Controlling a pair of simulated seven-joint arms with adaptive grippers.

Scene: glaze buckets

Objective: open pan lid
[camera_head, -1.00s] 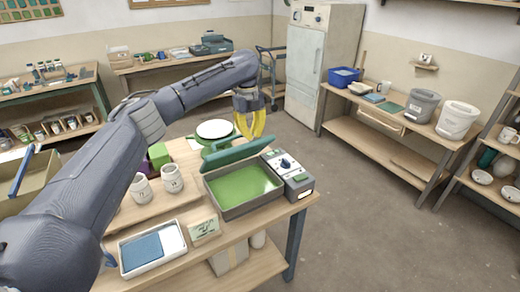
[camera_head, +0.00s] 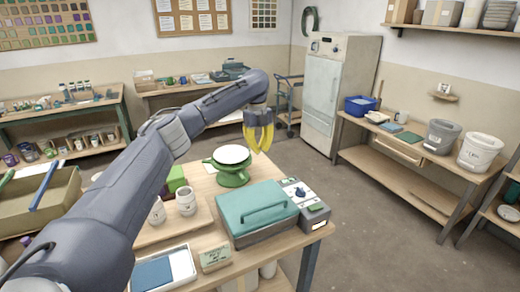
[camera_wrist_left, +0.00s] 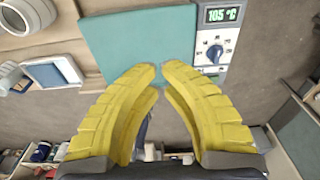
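The electric pan (camera_head: 262,234) stands at the table's front right with its teal lid (camera_head: 257,207) down over it. The lid has a long bar handle (camera_head: 264,213) on top, and the pan's inside is hidden. The flat lid also shows in the left wrist view (camera_wrist_left: 130,40). My left gripper (camera_head: 259,148), with yellow fingers, hangs above and behind the lid, apart from it. Its fingertips (camera_wrist_left: 160,72) have a narrow gap with nothing between them, so it is partly open and empty. My right gripper is in neither view.
A control box (camera_head: 308,202) with a dial adjoins the pan; its display (camera_wrist_left: 222,15) reads 105 °C. A green stand with a white disc (camera_head: 231,155) is behind. Cups (camera_head: 186,201), a tray (camera_head: 163,270) and a small sign (camera_head: 215,258) stand left of the pan.

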